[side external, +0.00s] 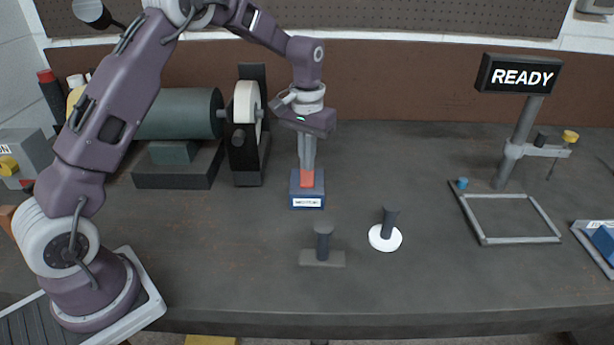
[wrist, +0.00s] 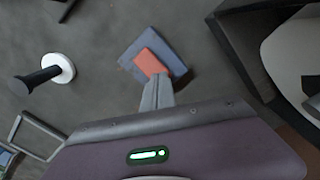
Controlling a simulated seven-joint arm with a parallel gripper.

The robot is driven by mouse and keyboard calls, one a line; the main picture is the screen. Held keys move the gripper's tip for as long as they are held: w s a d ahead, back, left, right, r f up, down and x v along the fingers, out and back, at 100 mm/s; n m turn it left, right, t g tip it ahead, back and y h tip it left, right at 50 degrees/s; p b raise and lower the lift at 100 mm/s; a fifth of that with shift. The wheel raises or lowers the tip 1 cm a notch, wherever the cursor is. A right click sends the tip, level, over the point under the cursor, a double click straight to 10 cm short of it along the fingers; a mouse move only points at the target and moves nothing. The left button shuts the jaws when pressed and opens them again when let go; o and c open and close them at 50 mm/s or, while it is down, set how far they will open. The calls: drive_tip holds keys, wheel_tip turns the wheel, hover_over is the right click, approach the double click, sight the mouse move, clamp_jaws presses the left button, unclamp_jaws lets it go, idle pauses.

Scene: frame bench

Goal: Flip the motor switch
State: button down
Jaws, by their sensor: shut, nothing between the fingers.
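The motor switch is a blue box (side external: 308,192) with a white label on its front and an orange-red rocker (side external: 307,179) on top. It stands on the bench right of the motor. My gripper (side external: 307,167) is shut and points straight down, with its fingertips at the rocker. In the wrist view the shut fingers (wrist: 157,84) reach the near end of the orange rocker (wrist: 149,62) on the blue box (wrist: 136,45). I cannot tell whether they touch it. The lettering on the label is too small to read surely.
A green motor (side external: 180,113) with a pale wheel (side external: 247,102) stands left of the switch. Two dark pegs, one on a grey base (side external: 322,257) and one on a white disc (side external: 385,238), stand in front. A "READY" sign (side external: 519,75) and grey frame (side external: 514,239) are right.

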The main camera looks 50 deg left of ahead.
drive_tip(key=shift+f, duration=0.35)
drive_tip(key=shift+r, duration=3.55)
drive_tip(key=s+d+r+m+t, duration=0.1)
drive_tip(key=s+d+r+t, duration=0.15)
drive_tip(key=s+r, duration=0.45)
drive_tip(key=s+d+r+m+t, duration=0.1)
drive_tip(key=s+d+r, duration=0.2)
drive_tip(key=s+r, duration=0.45)
drive_tip(key=s+d+f+t, duration=0.1)
drive_tip(key=s+f, duration=0.1)
drive_tip(key=s, duration=0.6)
drive_tip(key=s+f+m+t, duration=0.1)
drive_tip(key=s+f, duration=0.2)
drive_tip(key=s, duration=0.6)
drive_tip(key=shift+s+d, duration=0.3)
drive_tip(key=shift+d, duration=0.05)
